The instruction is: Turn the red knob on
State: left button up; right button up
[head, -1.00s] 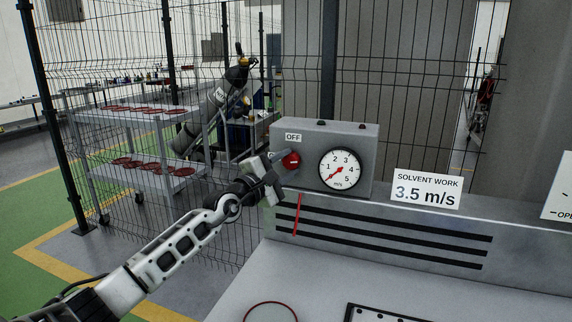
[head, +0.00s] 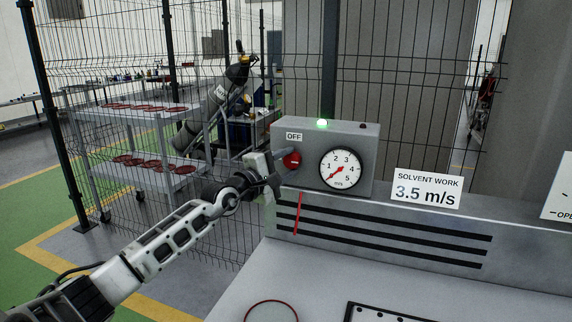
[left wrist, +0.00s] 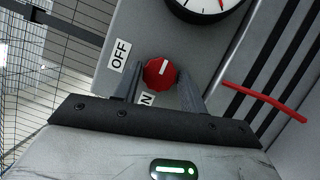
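The red knob (head: 292,160) is on the front of a grey control box (head: 310,184), left of a round gauge. The OFF label (head: 294,137) is above the knob. A green lamp (head: 322,123) on top of the box is lit. My right gripper is not in view.
The gauge (head: 340,168) needle sits at the low end. A sign (head: 427,188) reads SOLVENT WORK 3.5 m/s. A red strip (head: 298,213) hangs over the slotted panel below the box. A wire fence (head: 150,60) stands behind. The bench surface in front is mostly clear.

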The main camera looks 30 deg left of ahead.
pick_arm(q)
jog(key=shift+o, duration=1.2)
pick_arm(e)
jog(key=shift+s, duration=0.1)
pick_arm(q)
jog(key=shift+s+f, duration=0.15)
jog(key=shift+s, duration=0.4)
jog(key=s+a+f+b, duration=0.1)
jog(key=s+a+b, duration=0.1)
jog(key=s, duration=1.2)
jog(key=shift+s+a+b, duration=0.15)
jog(key=shift+s+b, duration=0.2)
jog(key=shift+b, duration=0.1)
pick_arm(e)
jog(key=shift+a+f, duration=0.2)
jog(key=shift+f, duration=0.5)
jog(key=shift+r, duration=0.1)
